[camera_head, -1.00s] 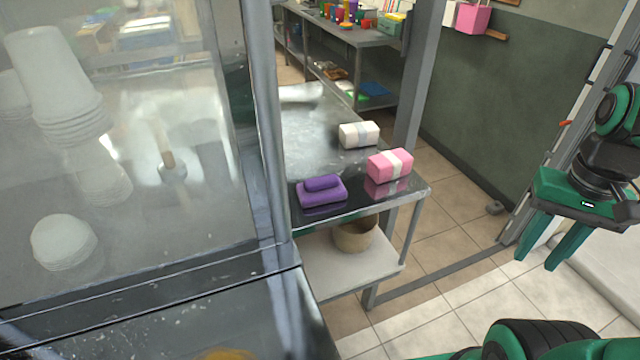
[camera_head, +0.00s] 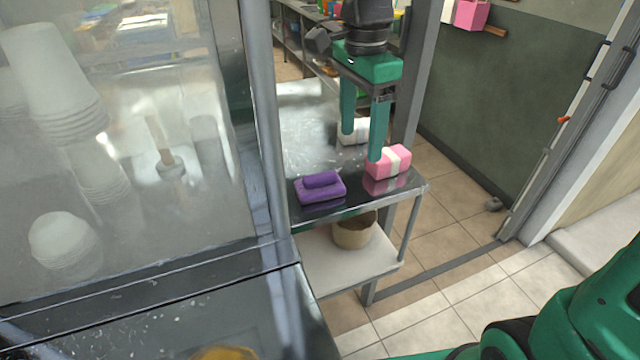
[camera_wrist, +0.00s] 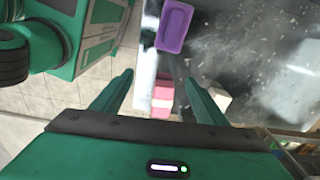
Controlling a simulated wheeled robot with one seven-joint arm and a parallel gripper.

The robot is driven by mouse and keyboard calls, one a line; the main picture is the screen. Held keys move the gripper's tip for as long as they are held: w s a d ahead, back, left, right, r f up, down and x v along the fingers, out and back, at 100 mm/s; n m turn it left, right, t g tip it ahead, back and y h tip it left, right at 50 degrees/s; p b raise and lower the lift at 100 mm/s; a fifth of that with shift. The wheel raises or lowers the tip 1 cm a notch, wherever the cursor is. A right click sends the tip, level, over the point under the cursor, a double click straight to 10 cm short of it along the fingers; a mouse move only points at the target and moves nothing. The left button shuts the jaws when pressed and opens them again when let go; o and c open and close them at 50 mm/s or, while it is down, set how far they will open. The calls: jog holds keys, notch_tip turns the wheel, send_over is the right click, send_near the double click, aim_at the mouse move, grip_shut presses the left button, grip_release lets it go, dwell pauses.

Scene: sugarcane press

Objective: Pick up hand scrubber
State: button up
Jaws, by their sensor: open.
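The hand scrubber, which I take to be the purple block with a raised grip (camera_head: 321,187), lies on the metal table (camera_head: 300,125) near its front edge. It also shows at the top of the wrist view (camera_wrist: 174,27). My gripper (camera_head: 361,144) is open and points down over the table's right part, in front of the white and pink packs in the head view. Its fingers (camera_wrist: 159,78) are empty and apart from the scrubber, which lies to their lower left in the head view.
A pink pack with a white band (camera_head: 397,160) lies right of the scrubber. A white pack (camera_head: 352,134) behind is partly hidden by my gripper. A basket (camera_head: 354,232) stands on the lower shelf. A metal post (camera_head: 262,110) and clear panel bound the left.

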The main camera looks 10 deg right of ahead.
jog(key=m, duration=0.1)
send_near(324, 174)
jog(key=shift+w+d+f, duration=0.1)
jog(key=shift+w+d, duration=0.25)
jog(key=shift+w, duration=0.15)
jog(key=shift+a+f, duration=0.15)
jog(key=shift+f, duration=0.15)
notch_tip(324, 174, down, 4)
jog(key=shift+f, duration=0.15)
jog(key=shift+s+a+f, duration=0.1)
jog(key=shift+s+f, duration=0.1)
jog(key=shift+f, duration=0.75)
jog(key=shift+s+d+f, duration=0.1)
jog(key=shift+s+f, duration=0.05)
jog(key=shift+f, duration=0.8)
jog(key=shift+s+a+f, duration=0.1)
jog(key=shift+s+f, duration=0.1)
jog(key=shift+f, duration=0.75)
jog(key=shift+c, duration=0.3)
jog(key=c, duration=1.1)
jog(key=shift+r, duration=0.1)
